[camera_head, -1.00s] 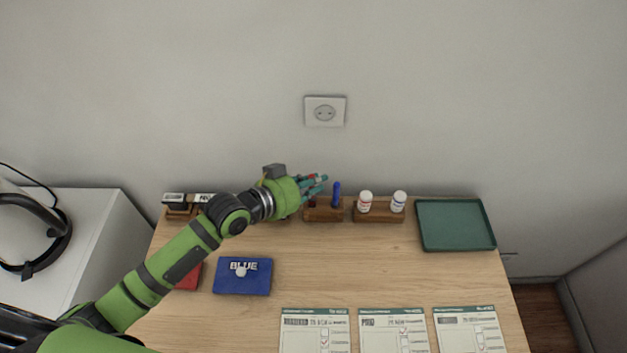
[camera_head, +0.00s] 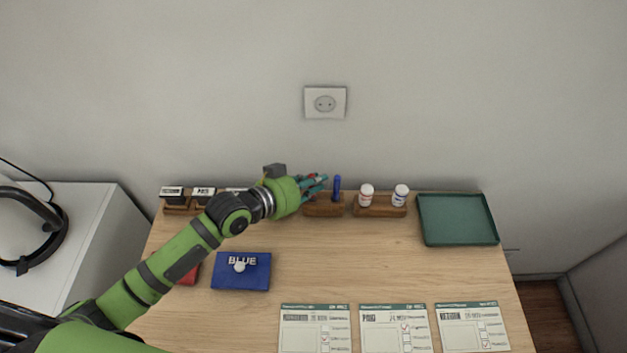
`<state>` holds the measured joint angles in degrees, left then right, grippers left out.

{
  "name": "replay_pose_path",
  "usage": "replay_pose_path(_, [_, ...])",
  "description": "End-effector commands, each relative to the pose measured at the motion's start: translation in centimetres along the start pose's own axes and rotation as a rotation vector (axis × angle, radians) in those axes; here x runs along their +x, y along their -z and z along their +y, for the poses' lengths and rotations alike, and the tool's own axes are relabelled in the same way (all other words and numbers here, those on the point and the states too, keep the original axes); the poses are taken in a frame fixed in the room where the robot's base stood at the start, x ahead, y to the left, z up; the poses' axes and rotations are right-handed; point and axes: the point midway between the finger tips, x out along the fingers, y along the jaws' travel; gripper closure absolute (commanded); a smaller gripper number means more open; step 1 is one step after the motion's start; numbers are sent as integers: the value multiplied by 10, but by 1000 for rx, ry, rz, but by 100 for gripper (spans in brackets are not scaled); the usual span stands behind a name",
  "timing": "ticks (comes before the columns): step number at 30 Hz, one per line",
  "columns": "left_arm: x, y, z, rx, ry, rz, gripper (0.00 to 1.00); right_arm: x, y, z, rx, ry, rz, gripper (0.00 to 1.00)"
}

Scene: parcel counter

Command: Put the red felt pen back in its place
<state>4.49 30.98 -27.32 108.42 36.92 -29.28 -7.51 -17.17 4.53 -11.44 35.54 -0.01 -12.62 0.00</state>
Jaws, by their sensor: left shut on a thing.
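My left gripper (camera_head: 314,185) is at the back of the counter, over the left part of the wooden pen holder (camera_head: 323,209). It is shut on the red felt pen (camera_head: 312,176), of which only a small red bit shows between the teal fingers. The fingers hide the rest, so I cannot tell how deep the pen is in the holder. A blue felt pen (camera_head: 337,187) stands upright in the holder's right side, just right of the fingers. My right gripper is not in view.
A wooden rack with two white bottles (camera_head: 366,194) stands right of the pen holder, then an empty green tray (camera_head: 457,220). Stamps (camera_head: 172,193) stand in a rack at back left. A blue pad (camera_head: 241,272) and a partly hidden red one lie in front. Printed forms (camera_head: 393,328) line the front.

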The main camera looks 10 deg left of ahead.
Motion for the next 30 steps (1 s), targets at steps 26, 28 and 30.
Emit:
replay_pose_path(26, [-26, 2, 0, 0, 0, -2, 67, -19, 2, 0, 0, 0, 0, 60])
replay_pose_path(28, [-31, 2, 0, 0, 0, -1, 67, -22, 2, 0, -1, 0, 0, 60])
replay_pose_path(30, [-37, 2, 0, 0, 0, -2, 67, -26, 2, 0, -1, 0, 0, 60])
